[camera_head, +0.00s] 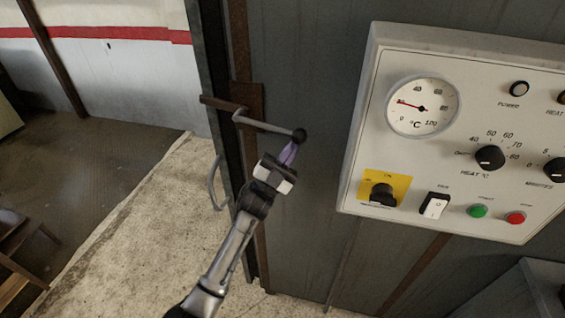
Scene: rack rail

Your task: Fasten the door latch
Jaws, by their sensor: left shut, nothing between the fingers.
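The door latch (262,123) is a thin metal lever with a dark ball knob (299,136) at its right end. It sits on a rusty brown plate (250,100) at the edge of a dark grey metal door or wall. A flat brown bar (222,104) sticks out left from the latch's pivot. My left gripper (288,155) is shut with nothing in it. Its purple fingertips are just below the knob; I cannot tell whether they touch it. My right gripper is not in view.
A white control panel (350,185) with a temperature gauge (422,107), knobs, switches and buttons juts out on the right. A curved grey handle (214,184) is left of my arm. Concrete floor (130,240) lies open at the lower left.

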